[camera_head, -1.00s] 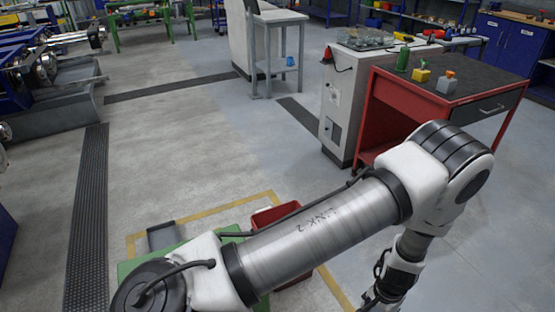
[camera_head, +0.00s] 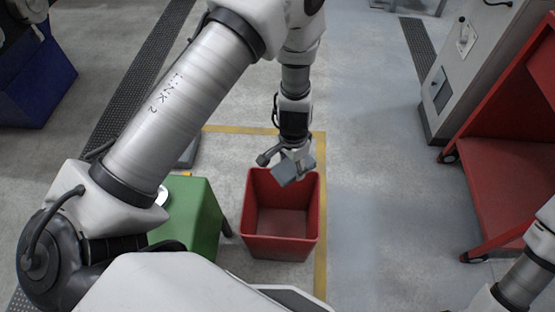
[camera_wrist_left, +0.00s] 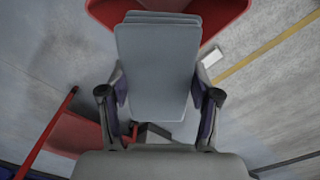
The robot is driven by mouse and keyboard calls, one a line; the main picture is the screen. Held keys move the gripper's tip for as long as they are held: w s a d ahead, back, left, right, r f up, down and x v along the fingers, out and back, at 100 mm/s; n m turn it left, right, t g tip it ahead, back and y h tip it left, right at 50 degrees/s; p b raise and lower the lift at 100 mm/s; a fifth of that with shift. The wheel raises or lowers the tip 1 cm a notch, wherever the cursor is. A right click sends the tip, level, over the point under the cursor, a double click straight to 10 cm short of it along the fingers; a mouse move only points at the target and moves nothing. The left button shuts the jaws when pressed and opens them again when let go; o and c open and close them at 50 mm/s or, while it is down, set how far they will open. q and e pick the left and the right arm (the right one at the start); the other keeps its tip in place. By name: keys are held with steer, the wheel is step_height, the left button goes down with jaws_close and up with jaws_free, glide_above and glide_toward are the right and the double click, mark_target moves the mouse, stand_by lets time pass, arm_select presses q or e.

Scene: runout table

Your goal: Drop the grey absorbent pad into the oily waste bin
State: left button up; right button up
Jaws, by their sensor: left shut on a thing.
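The grey absorbent pad (camera_head: 293,172) is in the jaws of my left gripper (camera_head: 286,156). In the left wrist view the pad (camera_wrist_left: 158,65) is a flat grey stack between the two fingers (camera_wrist_left: 159,100), which are shut on its sides. The oily waste bin (camera_head: 246,212) is a red, open-topped bin on the floor, and no contents show inside it. In the head view the pad is over the far part of its opening, tilted. Part of the red bin (camera_wrist_left: 222,10) shows behind the pad in the wrist view. My right gripper is out of view.
A green box-shaped piece (camera_head: 202,215) stands just left of the bin, partly hidden by my left arm. A red cart (camera_head: 505,165) and a grey cabinet (camera_head: 465,75) stand at the right. Yellow floor lines (camera_head: 320,190) run beside the bin, with clear floor to its right.

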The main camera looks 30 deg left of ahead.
arm_select(q)
step_height(320, 180, down, 19)
steer(key=a+m+b, duration=0.2)
steer(key=m+b, duration=0.6)
steer(key=b, duration=1.8)
steer(key=shift+s+a+f+b, duration=0.15)
steer(key=shift+s+a+b, duration=0.2)
steer(key=shift+a, duration=0.05)
steer(key=o, duration=1.2)
step_height(320, 180, up, 12)
steer(key=shift+r, duration=0.1)
